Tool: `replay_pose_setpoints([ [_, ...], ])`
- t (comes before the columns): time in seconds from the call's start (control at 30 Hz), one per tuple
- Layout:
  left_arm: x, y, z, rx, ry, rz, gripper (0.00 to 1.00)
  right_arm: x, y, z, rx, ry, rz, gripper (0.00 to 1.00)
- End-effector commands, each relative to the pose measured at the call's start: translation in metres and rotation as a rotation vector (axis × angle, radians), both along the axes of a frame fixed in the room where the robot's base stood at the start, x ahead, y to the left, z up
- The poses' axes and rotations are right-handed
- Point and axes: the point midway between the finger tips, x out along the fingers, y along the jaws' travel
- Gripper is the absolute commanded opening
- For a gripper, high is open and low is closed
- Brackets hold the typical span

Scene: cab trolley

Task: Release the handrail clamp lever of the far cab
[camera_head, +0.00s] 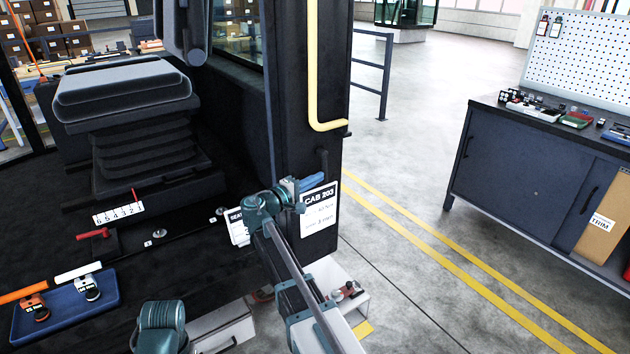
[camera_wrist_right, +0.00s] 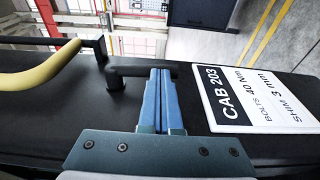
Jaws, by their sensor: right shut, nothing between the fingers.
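The yellow handrail (camera_head: 314,70) runs down the dark cab post and bends right at its lower end. Below that end is the black clamp lever (camera_head: 322,160), a short dark rod on the post. In the right wrist view the lever (camera_wrist_right: 140,71) sticks out sideways from a round pivot, beside the handrail (camera_wrist_right: 40,72). My right gripper (camera_head: 317,180) is shut and empty, its blue fingers (camera_wrist_right: 161,78) together. Their tips reach the lever's free end in the wrist view; I cannot tell whether they touch it.
A white CAB 203 sign (camera_head: 319,210) is on the post beside the gripper. The seat (camera_head: 125,90) and a blue tray (camera_head: 65,318) with tools are at left. A dark workbench (camera_head: 520,170) stands at right.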

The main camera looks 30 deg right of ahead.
Motion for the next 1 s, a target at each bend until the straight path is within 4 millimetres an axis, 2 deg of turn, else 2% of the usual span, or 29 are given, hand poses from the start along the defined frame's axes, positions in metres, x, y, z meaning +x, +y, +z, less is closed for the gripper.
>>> replay_pose_setpoints([
  [0.27, 0.0, 0.0, -0.036, 0.0, 0.0, 0.0, 0.79, 0.001, -0.008, -0.013, -0.105, -0.009, -0.001, 0.0],
  [0.5, 0.0, 0.0, -0.088, 0.0, 0.0, 0.0, 0.79, 0.002, -0.024, -0.022, -0.309, -0.025, -0.003, 0.0],
  [0.7, 0.0, 0.0, -0.125, 0.0, 0.0, 0.0, 0.79, 0.003, -0.039, -0.021, -0.496, -0.038, -0.003, 0.0],
  [0.83, 0.0, 0.0, -0.122, 0.0, 0.0, 0.0, 0.79, 0.004, -0.047, -0.011, -0.537, -0.041, -0.002, 0.0],
  [1.0, 0.0, 0.0, -0.117, 0.0, 0.0, 0.0, 0.79, 0.005, -0.059, -0.007, -0.535, -0.042, -0.001, 0.0],
])
